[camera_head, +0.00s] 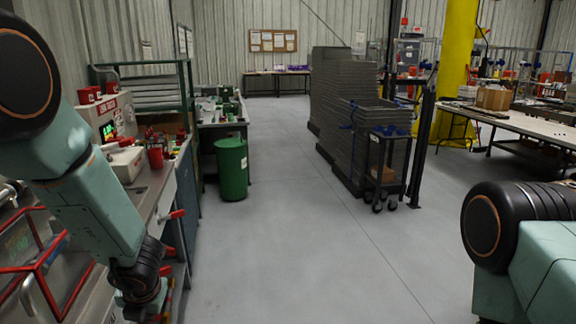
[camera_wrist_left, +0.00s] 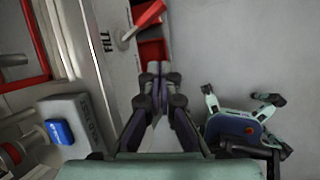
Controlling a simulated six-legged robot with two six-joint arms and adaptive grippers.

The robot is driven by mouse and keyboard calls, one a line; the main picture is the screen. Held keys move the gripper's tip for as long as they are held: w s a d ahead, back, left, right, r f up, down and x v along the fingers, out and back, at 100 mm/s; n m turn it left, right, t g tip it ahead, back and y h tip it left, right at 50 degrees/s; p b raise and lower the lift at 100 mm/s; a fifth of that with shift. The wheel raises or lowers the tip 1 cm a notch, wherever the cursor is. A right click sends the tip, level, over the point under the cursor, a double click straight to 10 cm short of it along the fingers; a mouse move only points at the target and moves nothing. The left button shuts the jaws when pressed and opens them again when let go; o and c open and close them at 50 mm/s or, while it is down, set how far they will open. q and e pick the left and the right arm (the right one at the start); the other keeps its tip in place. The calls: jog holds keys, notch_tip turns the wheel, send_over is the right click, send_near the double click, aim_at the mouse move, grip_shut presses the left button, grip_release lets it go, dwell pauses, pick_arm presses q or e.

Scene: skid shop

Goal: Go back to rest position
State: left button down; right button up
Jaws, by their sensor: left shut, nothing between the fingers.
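My left gripper (camera_wrist_left: 155,68) is shut and empty in the left wrist view, its dark fingers together. It hangs low beside the counter on the left, over a red item (camera_wrist_left: 152,50) and the grey floor; I cannot tell the gap. In the head view my left arm reaches down along that counter, and the gripper is mostly lost at the bottom edge. My right arm shows only as a dark joint and teal link at the lower right; its gripper is out of view.
The counter (camera_head: 150,190) with red handles runs along the left. A green bin (camera_head: 231,168) stands past it. A long table (camera_head: 525,122) is at the right. The middle floor (camera_head: 290,240) is clear.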

pick_arm(q)
jog(key=s+d+f+n+g+h+b, duration=0.1)
jog(key=s+d+f+n, duration=0.1)
jog(key=s+f+n, duration=0.4)
jog(key=s+d+f+n+g+h+b, duration=0.1)
jog(key=s+f+n, duration=0.6)
jog(key=s+n, duration=0.8)
jog(key=s+d+f+n+g+h+b, duration=0.1)
jog(key=s+d+f+n+b, duration=0.2)
jog(key=s+n, duration=0.8)
notch_tip(320, 180, down, 4)
jog(key=d+n, duration=0.2)
jog(key=n, duration=0.1)
jog(key=shift+s+f+n+g+h, duration=0.2)
jog(key=shift+s+n+g+h, duration=0.1)
jog(key=shift+n, duration=0.1)
